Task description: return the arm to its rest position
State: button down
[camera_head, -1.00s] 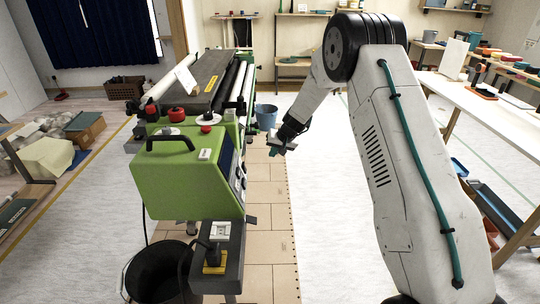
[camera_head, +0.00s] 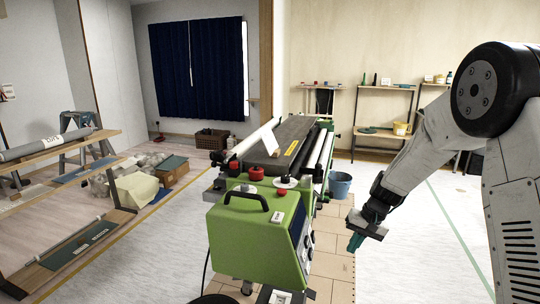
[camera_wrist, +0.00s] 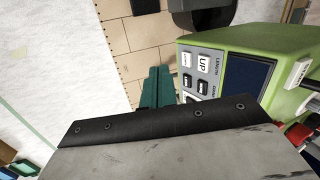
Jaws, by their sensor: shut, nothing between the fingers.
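My gripper (camera_head: 355,243) hangs to the right of the green wallpaper paster (camera_head: 255,240) in the head view, pointing down. Its teal fingers are together and hold nothing. In the wrist view the shut fingers (camera_wrist: 157,88) show above the dark wrist plate. The paster's control panel (camera_wrist: 200,75), with an UP button and a dark screen, shows close beside the fingers. A gap of floor separates the gripper from the machine in the head view. My arm is bent at the dark elbow joint on the right.
A blue bucket (camera_head: 340,184) stands behind the gripper on the floor. Shelves (camera_head: 385,120) line the back wall. A wooden rack with rolls (camera_head: 45,150) stands at the left. Pale floor (camera_head: 420,255) is open right of the gripper.

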jog(key=s+r+h, duration=0.1)
jog(key=s+r, duration=0.6)
jog(key=s, duration=0.6)
jog(key=s+r+n+h, duration=0.1)
jog(key=s+r, duration=0.6)
jog(key=s, duration=0.6)
jog(key=s+r+n+t+h, duration=0.1)
jog(key=s+r, duration=0.7)
jog(key=s, duration=0.4)
jog(key=shift+s+d+h, duration=0.4)
jog(key=shift+d, duration=0.05)
